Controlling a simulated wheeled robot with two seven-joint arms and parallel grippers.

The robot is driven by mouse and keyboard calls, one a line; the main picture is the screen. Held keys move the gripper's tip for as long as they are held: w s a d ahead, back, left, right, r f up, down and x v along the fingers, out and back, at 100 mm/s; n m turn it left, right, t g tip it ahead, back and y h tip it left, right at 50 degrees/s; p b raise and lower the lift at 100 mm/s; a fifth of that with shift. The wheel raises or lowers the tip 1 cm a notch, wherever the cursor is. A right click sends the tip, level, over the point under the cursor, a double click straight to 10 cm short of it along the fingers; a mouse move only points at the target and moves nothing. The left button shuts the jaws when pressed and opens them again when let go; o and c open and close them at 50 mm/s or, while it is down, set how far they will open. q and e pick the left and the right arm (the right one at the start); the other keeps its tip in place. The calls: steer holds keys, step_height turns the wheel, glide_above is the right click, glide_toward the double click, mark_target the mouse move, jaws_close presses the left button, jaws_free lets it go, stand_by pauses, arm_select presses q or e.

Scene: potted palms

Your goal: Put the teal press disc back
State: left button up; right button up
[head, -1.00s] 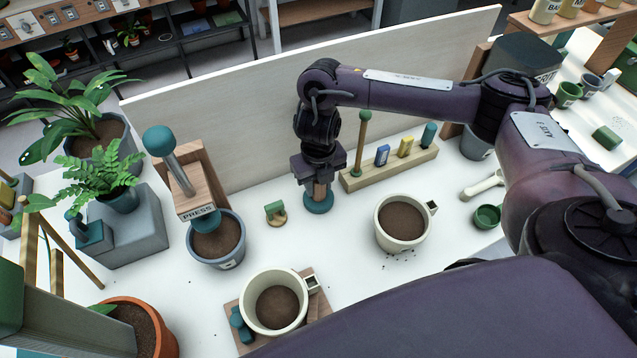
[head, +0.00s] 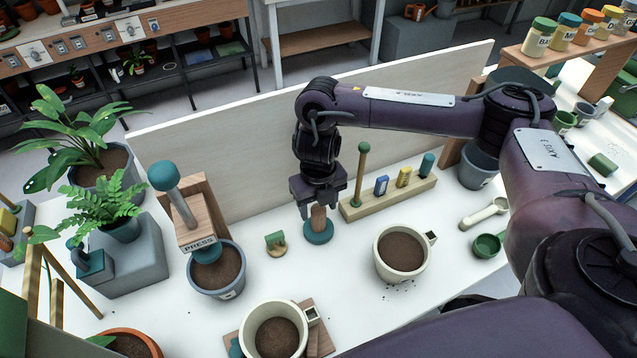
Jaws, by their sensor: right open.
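The teal press disc (head: 319,236) with its short wooden handle stands upright on the white table, just left of the wooden rack. My right gripper (head: 318,208) is open and points down directly above the disc. Its fingertips are around the upper part of the handle or just over it; I cannot tell if they touch it. My left gripper is not in view.
The wooden rack (head: 354,213) holds a green-topped peg and several small coloured items. A cream pot (head: 380,262) of soil stands to the right. A press marked PRESS (head: 199,240) stands over a blue-grey pot (head: 218,289) at left. A small green stamp-like piece (head: 275,241) sits between.

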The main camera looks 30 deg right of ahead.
step_height(320, 180, up, 8)
steer(key=shift+r+p, duration=0.25)
steer(key=shift+p, duration=0.5)
steer(key=shift+s, duration=0.1)
